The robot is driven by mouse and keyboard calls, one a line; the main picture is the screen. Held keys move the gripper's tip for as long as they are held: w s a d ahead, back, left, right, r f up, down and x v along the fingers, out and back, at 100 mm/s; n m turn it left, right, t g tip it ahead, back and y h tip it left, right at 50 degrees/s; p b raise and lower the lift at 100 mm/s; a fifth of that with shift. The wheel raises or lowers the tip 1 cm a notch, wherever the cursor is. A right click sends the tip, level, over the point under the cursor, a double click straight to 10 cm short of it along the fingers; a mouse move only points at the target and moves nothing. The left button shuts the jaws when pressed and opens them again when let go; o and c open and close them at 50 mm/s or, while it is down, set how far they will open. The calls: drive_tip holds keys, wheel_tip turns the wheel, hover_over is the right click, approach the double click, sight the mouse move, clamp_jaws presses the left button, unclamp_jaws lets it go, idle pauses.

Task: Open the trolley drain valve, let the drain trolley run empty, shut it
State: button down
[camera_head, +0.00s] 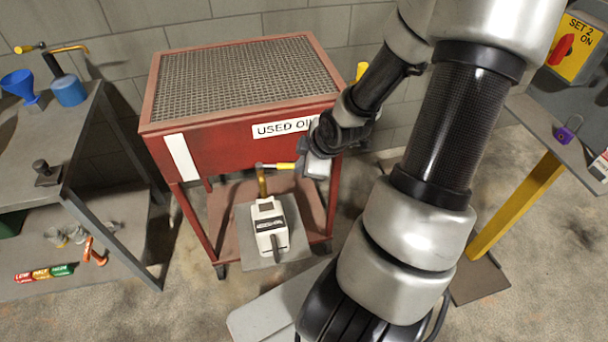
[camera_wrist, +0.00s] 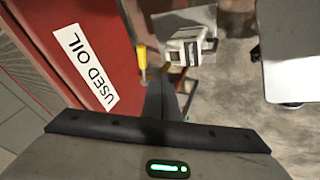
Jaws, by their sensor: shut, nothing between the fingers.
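The drain trolley (camera_head: 228,145) is a red cart with a mesh top, a "USED OIL" label and a plain white strip on its front. Its drain valve (camera_head: 262,182) is a brass spout under the front, with a yellow-ended lever (camera_head: 286,165) pointing right, roughly level. A white can (camera_head: 270,228) stands below the spout. My gripper (camera_head: 303,158) is at the lever's yellow end. In the wrist view my shut, empty fingers (camera_wrist: 162,82) are just beside the yellow lever (camera_wrist: 142,57); whether they touch it I cannot tell. No oil stream is visible.
A grey bench (camera_head: 60,140) with a blue funnel (camera_head: 18,85) stands at left. A grey stand (camera_head: 540,128) with a purple padlock (camera_head: 567,132) and a yellow "SET 2 ON" switch box (camera_head: 576,48) is at right.

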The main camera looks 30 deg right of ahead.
sight(278, 166)
drive_tip(key=w+r+b+x, duration=0.1)
drive_tip(key=b+x, duration=0.3)
drive_tip(key=x, duration=0.8)
drive_tip(key=shift+w+d+t+b, duration=0.3)
drive_tip(key=shift+w+d+t, duration=0.1)
drive_tip(key=shift+w+d, duration=0.3)
